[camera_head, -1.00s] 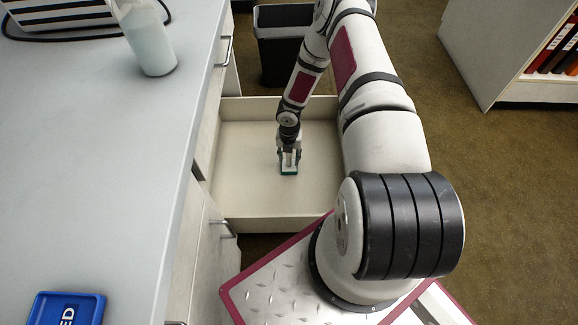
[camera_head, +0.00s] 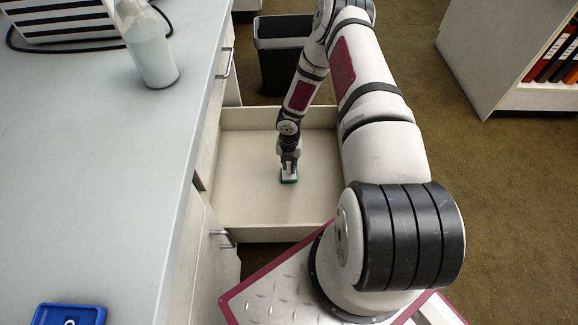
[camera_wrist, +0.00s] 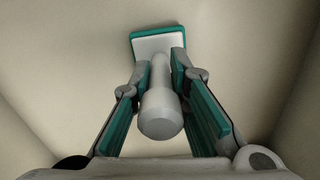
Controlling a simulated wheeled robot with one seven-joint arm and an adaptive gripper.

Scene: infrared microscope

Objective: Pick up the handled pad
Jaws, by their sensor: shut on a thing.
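The handled pad (camera_head: 289,180) has a white block with a green base and a pale round handle. It is in the open drawer (camera_head: 240,190). My gripper (camera_head: 289,165) is over it, pointing down into the drawer. In the wrist view the handle (camera_wrist: 161,112) stands between the two green-padded fingers of my gripper (camera_wrist: 162,80), which are shut on it. The white and green pad (camera_wrist: 157,40) shows beyond the fingertips. Whether its base touches the drawer floor I cannot tell.
The drawer walls surround my gripper, with bare floor around the pad. A grey counter (camera_head: 100,130) is on the left, with a bottle (camera_head: 148,50) and a blue object (camera_head: 68,314) on it. A dark bin (camera_head: 283,60) stands behind the drawer.

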